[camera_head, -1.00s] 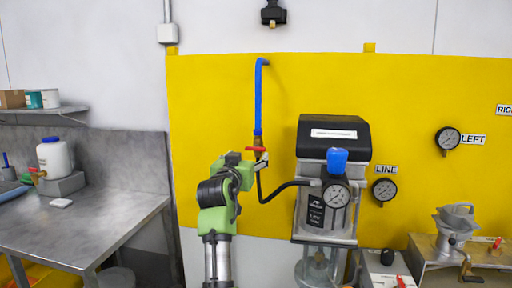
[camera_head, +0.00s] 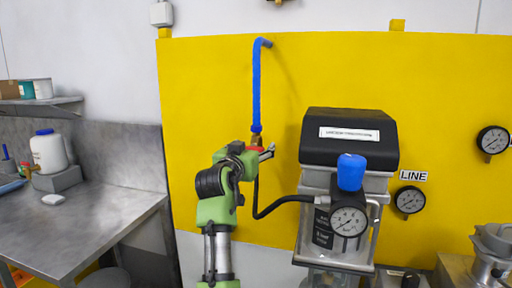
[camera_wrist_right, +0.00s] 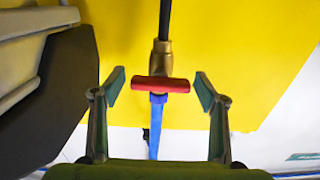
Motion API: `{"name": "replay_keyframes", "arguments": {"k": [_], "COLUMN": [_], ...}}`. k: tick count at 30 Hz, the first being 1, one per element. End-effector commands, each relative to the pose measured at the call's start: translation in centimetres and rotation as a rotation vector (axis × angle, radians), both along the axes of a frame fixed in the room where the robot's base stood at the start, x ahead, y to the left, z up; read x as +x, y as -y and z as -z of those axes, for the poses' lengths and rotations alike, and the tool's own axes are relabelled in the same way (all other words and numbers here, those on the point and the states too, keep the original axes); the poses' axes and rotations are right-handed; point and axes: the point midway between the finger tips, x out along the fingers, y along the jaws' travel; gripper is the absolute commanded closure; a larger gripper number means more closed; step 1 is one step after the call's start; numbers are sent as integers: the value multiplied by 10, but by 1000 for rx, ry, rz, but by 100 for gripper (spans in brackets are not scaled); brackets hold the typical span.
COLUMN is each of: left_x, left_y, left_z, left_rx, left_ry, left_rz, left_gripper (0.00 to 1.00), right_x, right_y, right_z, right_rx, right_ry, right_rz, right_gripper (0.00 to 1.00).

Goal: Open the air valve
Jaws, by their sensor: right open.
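The air valve is a brass body (camera_wrist_right: 161,58) with a red handle (camera_wrist_right: 162,84), below the blue pipe (camera_head: 256,95) on the yellow wall panel. In the right wrist view the handle lies crosswise to the pipe. My right gripper (camera_wrist_right: 160,90) is open, with one finger on each side of the handle and a gap at both ends. In the head view the right gripper (camera_head: 266,153) covers much of the valve, and only a bit of the red handle (camera_head: 256,149) shows. My left gripper is not in view.
A regulator unit with a black cover (camera_head: 349,140), a blue knob (camera_head: 351,172) and a gauge (camera_head: 348,222) stands close to the right. A black hose (camera_head: 282,204) runs from the valve to it. A metal table (camera_head: 85,225) is at the left.

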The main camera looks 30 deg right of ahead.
Motion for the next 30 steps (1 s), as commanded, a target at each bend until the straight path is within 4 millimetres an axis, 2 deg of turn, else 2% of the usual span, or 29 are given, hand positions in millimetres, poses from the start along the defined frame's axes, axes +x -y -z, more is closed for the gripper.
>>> {"name": "replay_keyframes", "arguments": {"k": [6, 8, 11, 22, 30], "left_x": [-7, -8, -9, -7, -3], "left_y": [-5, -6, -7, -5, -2], "left_z": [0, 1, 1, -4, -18], "left_rx": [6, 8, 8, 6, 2], "left_ry": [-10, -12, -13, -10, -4], "left_rz": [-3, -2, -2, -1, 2], "left_gripper": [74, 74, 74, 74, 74], "right_x": [0, 0, 0, 0, 1], "right_y": [0, 0, 0, 0, 0], "right_z": [0, 0, 0, 0, -2], "right_rx": [0, 0, 0, -23, -126], "right_ry": [0, 0, 0, -27, -149], "right_rz": [0, 0, 0, 0, 0], "right_gripper": [33, 46, 72, 72, 72]}}
